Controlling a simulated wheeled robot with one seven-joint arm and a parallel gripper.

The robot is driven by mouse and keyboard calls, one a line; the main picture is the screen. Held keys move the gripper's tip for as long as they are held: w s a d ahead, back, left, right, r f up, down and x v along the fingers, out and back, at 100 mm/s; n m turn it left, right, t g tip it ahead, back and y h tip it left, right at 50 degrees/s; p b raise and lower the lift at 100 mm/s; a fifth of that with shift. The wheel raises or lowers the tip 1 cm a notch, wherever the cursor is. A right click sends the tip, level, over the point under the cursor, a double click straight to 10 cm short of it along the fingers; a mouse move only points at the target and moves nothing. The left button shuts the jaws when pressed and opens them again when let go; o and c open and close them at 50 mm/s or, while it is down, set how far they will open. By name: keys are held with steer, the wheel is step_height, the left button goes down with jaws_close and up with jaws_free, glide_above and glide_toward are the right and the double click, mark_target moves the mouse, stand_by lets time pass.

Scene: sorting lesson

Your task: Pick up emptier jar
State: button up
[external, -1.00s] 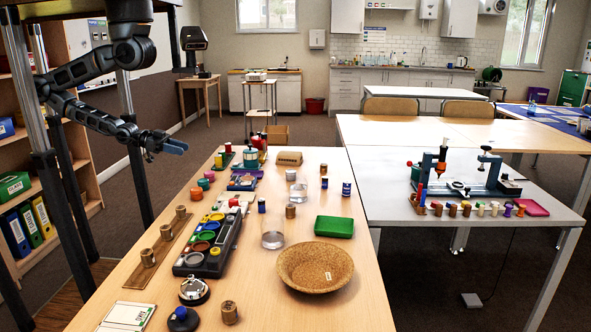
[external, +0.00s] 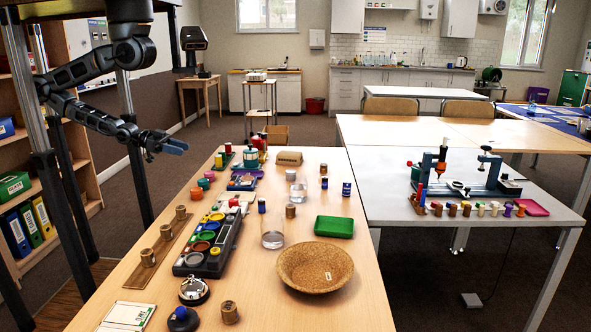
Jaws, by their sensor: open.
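Two clear glass jars stand on the wooden table. The nearer jar (external: 272,239) is in the middle of the table, behind the cork bowl. The farther jar (external: 299,191) is smaller in the picture and stands further back, to the right. Both look pale and see-through, and I cannot tell from here how full each one is. My gripper (external: 178,147) is open and empty, with blue fingers, in the air left of the table. It is well apart from both jars.
A cork bowl (external: 315,267) and a green tray (external: 334,227) lie right of the nearer jar. A dark sorting tray (external: 214,266) with coloured cups is on its left. Small cylinders stand near both jars.

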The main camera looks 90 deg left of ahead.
steer(key=o, duration=0.9)
steer(key=shift+c, duration=0.2)
steer(key=n+g+h+p, duration=0.4)
steer(key=n+h+p, duration=0.45)
steer(key=n, duration=1.85)
glide_toward(279, 225)
step_height(279, 225, up, 7)
steer(key=a+h+b, duration=0.2)
steer(key=shift+w+d+f+b, duration=0.3)
steer(key=shift+w+d+f, duration=0.65)
steer(key=shift+f, duration=0.65)
steer(key=shift+w+d+f+b, duration=0.25)
steer(key=shift+w+d+f, duration=0.65)
steer(key=shift+f, duration=0.75)
steer(key=shift+w+d+f+b, duration=0.3)
steer(key=shift+w+d+f, duration=0.6)
steer(key=shift+f, duration=0.7)
